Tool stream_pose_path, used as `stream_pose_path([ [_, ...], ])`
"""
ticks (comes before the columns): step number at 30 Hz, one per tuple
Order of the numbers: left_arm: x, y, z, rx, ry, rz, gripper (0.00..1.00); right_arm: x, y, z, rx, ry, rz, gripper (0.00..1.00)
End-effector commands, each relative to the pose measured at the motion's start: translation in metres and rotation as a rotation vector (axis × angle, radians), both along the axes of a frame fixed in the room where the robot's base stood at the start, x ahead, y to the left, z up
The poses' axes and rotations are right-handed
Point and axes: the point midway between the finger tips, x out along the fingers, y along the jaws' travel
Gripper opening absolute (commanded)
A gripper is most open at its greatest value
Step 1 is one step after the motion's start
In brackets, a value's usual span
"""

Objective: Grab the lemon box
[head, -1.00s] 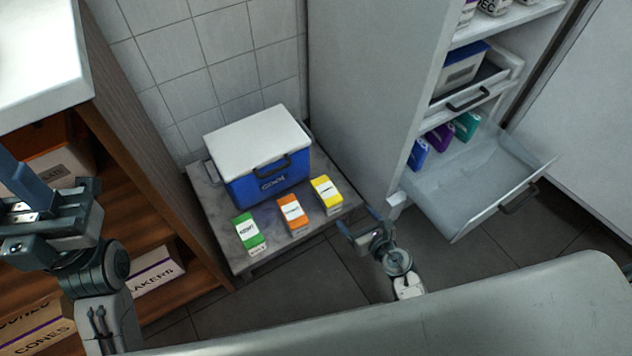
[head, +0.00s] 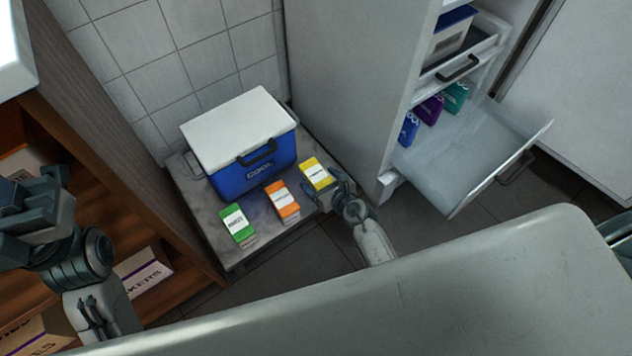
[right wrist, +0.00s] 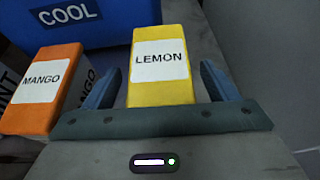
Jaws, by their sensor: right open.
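The lemon box (head: 316,174) is yellow with a white label and stands at the right end of a row on a low grey stand. The right wrist view shows the lemon box (right wrist: 160,66) between the two fingers of my right gripper (right wrist: 165,88), with a gap on each side. My right gripper (head: 334,192) is open at the front of the lemon box in the head view. My left gripper (head: 40,195) is far off at the left edge, by the wooden shelf; its jaw opening is not clear.
An orange mango box (head: 282,202) stands just left of the lemon box, and a green box (head: 238,226) beyond it. A blue cooler (head: 245,150) stands behind them. A cabinet with an open drawer (head: 470,150) is to the right.

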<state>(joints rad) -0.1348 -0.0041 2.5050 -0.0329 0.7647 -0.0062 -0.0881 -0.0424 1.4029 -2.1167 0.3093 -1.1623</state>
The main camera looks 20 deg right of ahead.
Motion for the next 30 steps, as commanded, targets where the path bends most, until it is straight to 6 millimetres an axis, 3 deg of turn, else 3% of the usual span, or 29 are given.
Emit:
stream_pose_path([
  [10,0.0003,0.0003,-0.0018,-0.010,0.002,0.004,0.34,0.0088,0.0026,-0.0032,0.000,0.000,0.000,0.80],
  [19,-0.0002,0.0002,-0.0008,-0.008,-0.005,0.003,0.34,0.0086,0.0025,-0.0032,0.000,0.000,0.000,0.23],
  [30,-0.0003,0.0002,0.0039,-0.006,-0.008,0.002,0.34,0.0090,0.0024,0.0026,-0.001,-0.001,-0.001,0.23],
])
